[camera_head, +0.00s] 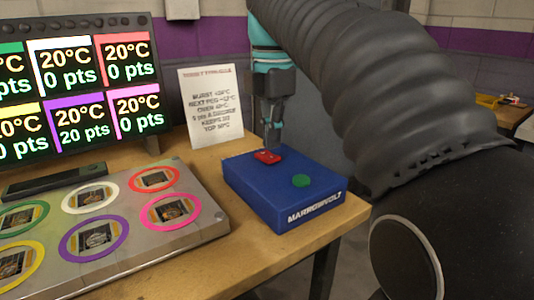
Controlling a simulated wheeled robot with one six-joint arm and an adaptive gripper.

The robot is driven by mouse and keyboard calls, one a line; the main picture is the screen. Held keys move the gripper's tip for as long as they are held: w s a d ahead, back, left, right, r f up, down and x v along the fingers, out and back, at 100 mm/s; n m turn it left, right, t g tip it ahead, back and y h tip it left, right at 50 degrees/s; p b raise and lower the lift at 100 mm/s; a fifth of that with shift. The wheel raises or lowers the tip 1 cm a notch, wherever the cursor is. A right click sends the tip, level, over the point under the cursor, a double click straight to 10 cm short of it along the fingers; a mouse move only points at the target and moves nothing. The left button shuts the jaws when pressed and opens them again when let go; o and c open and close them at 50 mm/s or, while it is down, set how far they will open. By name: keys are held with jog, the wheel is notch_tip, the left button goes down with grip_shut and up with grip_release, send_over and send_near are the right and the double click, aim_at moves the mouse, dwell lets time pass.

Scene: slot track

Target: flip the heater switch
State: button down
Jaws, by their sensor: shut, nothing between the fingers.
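The heater is most likely the blue box (250,193) marked "MARROWVOLT" on the table's right end. A red switch (268,157) sits on its top toward the back, and a round green spot (301,180) lies nearer the front. My gripper (272,143) points down with its fingers together, just above and behind the red switch. I cannot tell whether the fingertips touch the switch or which way it is set.
A metal plate (215,222) with several coloured rings lies left of the box. Behind it a screen (75,82) shows 20°C in its panels; the purple one reads 20 pts. A printed sheet (212,105) stands behind the box. The wooden table (262,262) is bare in front of the box.

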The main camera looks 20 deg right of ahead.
aim_at(272, 157)
jog(key=shift+f+b, duration=0.8)
jog(key=shift+f, duration=0.4)
dwell(0.9)
notch_tip(272, 157, up, 3)
jog(key=p, duration=0.3)
jog(key=shift+f, duration=0.15)
jog(key=shift+r+p, duration=0.35)
jog(key=shift+r, duration=1.85)
